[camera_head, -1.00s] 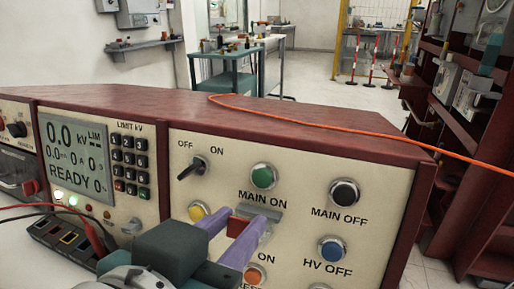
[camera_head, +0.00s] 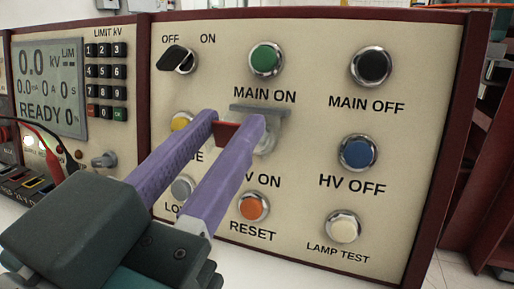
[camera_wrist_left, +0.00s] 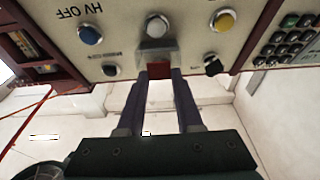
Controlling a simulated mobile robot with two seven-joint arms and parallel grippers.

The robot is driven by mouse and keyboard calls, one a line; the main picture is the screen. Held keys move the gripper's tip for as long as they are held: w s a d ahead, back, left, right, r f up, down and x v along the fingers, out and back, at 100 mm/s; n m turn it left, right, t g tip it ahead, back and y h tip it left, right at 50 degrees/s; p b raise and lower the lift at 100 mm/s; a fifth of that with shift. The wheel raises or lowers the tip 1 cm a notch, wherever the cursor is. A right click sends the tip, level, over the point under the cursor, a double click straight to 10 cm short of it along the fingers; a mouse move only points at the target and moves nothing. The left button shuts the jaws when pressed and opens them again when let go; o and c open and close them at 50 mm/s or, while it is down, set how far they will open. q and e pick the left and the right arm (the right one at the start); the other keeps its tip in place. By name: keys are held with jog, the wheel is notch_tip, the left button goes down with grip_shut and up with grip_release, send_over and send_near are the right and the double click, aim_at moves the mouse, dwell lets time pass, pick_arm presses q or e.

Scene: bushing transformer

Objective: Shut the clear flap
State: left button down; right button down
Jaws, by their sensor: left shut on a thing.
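The clear flap hangs from a grey hinge bracket (camera_head: 272,110) under the MAIN ON label, over the place of the HV ON button. Its red lip (camera_head: 227,131) shows between my fingers, and it appears to stick out from the panel. My left gripper (camera_head: 236,122) reaches in from the lower left, with its two purple fingers on either side of the red lip. The wrist view also shows the red lip (camera_wrist_left: 159,70) between the fingers. The clear part and the HV ON button are mostly hidden behind the right finger. My right gripper is not in view.
The cream control panel (camera_head: 300,190) carries a green button (camera_head: 266,60), a black MAIN OFF button (camera_head: 370,66), a blue HV OFF button (camera_head: 357,153), an orange RESET button (camera_head: 253,207) and a black OFF/ON switch (camera_head: 176,58). Test leads lie at the left.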

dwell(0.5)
pick_arm(q)
jog(key=c, duration=0.6)
grip_release()
jog(key=shift+o, duration=0.2)
jog(key=shift+s+f, duration=0.1)
jog(key=v, duration=0.9)
jog(key=shift+s, duration=0.3)
jog(key=shift+a+f, duration=0.1)
